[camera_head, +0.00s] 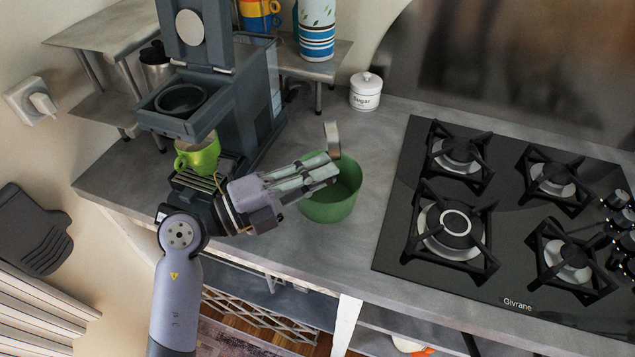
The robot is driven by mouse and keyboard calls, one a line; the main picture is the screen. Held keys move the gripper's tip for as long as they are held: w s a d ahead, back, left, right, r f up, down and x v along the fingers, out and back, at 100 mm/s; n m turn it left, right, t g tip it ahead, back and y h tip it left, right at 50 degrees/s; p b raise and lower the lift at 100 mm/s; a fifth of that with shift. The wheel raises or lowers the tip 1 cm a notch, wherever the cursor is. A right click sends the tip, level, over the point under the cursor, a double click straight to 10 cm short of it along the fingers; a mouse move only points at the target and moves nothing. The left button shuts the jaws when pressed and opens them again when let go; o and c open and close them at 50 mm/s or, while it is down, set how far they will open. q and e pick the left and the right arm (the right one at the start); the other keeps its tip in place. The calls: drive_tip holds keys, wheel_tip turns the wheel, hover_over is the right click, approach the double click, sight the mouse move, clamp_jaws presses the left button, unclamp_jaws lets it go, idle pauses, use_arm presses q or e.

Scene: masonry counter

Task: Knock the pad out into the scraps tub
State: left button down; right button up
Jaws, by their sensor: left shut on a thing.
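My left gripper (334,172) reaches in from the left and is shut on a small metallic holder (332,139). The holder stands on edge at the fingertips, its inside turned away from me. The green scraps tub (330,211) sits on the counter. The fingers and holder are over its far part, and the tub's left rim is partly hidden by the gripper. I cannot see the pad itself. The coffee machine (255,118) stands at the left with its lid (201,55) raised and a round opening (181,99) below. My right gripper is not in view.
A green cup (198,154) stands under the machine's spout, close to my left arm. A sugar jar (366,92) stands behind the tub. A gas hob (390,225) lies to the right. Some counter between tub and hob is clear.

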use_arm(q)
drive_tip(key=shift+d+f+n+t+h+b, duration=0.1)
drive_tip(key=shift+f+n+t+h+b, duration=0.3)
drive_tip(key=shift+b, duration=1)
drive_tip(key=shift+f+n+t+h+b, duration=0.1)
drive_tip(key=shift+n+t+h+b, duration=0.45)
drive_tip(key=shift+b, duration=0.85)
drive_tip(key=shift+d+f+n+t+h+b, duration=0.1)
drive_tip(key=shift+f+n+t+h+b, duration=0.15)
drive_tip(key=shift+t+h+b, duration=0.75)
drive_tip(key=shift+g+y+b, duration=0.25)
drive_tip(key=shift+g+b, duration=0.1)
drive_tip(key=shift+b, duration=0.05)
drive_tip(key=shift+a, duration=0.1)
